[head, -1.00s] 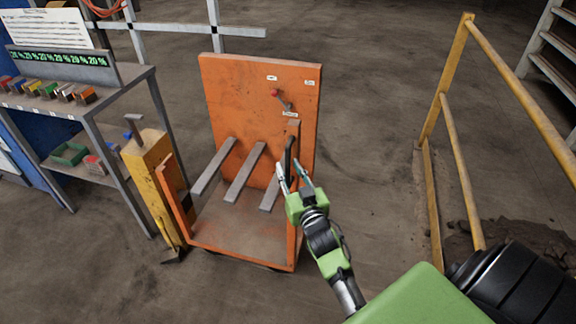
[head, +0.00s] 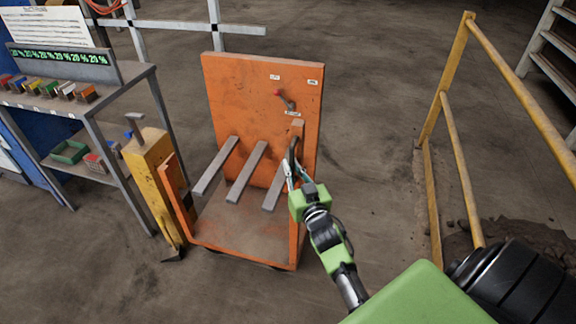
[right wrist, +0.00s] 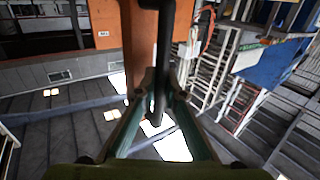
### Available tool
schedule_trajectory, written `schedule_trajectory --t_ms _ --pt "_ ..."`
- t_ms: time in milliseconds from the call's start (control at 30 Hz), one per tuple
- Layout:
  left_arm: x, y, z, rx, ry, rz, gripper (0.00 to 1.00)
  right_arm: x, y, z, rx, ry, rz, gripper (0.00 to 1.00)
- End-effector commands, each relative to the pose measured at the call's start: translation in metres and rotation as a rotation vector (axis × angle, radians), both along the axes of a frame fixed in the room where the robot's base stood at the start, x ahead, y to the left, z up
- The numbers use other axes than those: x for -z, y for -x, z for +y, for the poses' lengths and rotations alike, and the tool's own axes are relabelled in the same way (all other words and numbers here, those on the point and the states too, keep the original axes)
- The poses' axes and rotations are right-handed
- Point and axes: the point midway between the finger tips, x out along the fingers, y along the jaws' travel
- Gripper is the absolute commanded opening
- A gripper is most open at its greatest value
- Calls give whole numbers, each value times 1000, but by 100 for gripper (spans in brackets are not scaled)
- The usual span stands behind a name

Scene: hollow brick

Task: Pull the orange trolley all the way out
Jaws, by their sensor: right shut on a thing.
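The orange trolley (head: 262,95) stands on the floor in the middle of the head view, with a tall orange back panel and several grey bars above its low deck. A dark handle is on its near right post (head: 296,220). My right gripper (head: 293,176) is at that handle. In the right wrist view the dark handle (right wrist: 162,60) runs down between the two fingers of my right gripper (right wrist: 158,100), which are shut on it. My left gripper is not in view.
A yellow post (head: 155,180) stands close to the trolley's left side. A grey shelf rack (head: 120,90) with coloured samples is further left. A yellow railing (head: 462,160) and a dark soil heap (head: 510,238) are at the right. Floor between trolley and railing is clear.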

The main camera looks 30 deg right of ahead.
Motion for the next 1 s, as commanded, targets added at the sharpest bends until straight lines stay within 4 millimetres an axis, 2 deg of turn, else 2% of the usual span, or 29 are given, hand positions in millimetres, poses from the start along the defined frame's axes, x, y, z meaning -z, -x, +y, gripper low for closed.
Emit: schedule_trajectory --t_ms 267,500,800,1000 --pt "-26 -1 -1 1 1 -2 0 0 59 -53 10 9 18 0" --pt "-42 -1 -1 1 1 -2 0 1 124 -108 10 8 18 0" --pt "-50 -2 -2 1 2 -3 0 1 202 -175 8 5 15 0" --pt "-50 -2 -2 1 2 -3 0 1 242 -209 8 5 11 0"
